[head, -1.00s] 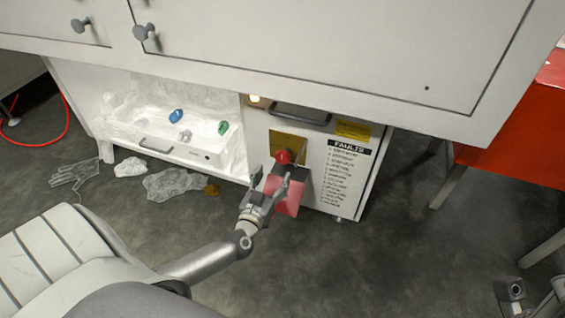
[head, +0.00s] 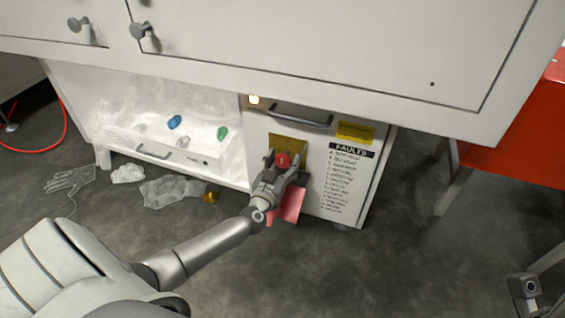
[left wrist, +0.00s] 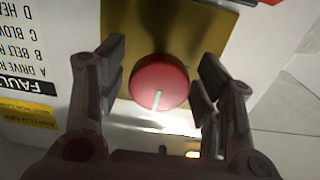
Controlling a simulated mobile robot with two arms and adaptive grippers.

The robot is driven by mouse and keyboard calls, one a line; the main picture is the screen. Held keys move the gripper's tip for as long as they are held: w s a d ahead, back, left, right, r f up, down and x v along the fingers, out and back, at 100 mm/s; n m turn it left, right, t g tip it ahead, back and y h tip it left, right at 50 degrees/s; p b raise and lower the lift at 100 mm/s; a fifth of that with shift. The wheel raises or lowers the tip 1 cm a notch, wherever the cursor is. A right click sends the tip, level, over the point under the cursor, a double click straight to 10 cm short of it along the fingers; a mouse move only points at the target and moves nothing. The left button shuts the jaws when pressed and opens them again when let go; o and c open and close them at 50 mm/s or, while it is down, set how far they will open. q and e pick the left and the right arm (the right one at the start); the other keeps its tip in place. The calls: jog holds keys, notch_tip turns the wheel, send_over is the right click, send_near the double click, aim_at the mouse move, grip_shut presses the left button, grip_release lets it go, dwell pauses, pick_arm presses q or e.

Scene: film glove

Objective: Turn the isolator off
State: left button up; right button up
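The isolator is a red round knob (head: 283,160) with a white pointer mark, on a yellow plate (head: 289,142) on the front of the white cabinet. In the left wrist view the knob (left wrist: 159,82) lies between the fingers, and its white mark points toward the bottom of the picture. My left gripper (head: 284,161) is open around the knob, with a small gap visible on each side. A red tag (head: 291,204) hangs below the knob, partly behind the gripper.
A white cabinet with a FAULTS list (head: 352,151) carries a dark handle (head: 301,116) above the knob. An open drawer (head: 170,158) with coloured pieces is on the left. A clear glove (head: 70,180) and crumpled film (head: 172,190) lie on the floor. A red-topped bench (head: 520,140) stands right.

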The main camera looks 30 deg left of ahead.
pick_arm(q)
jog(key=c, duration=0.8)
jog(key=shift+o, duration=0.2)
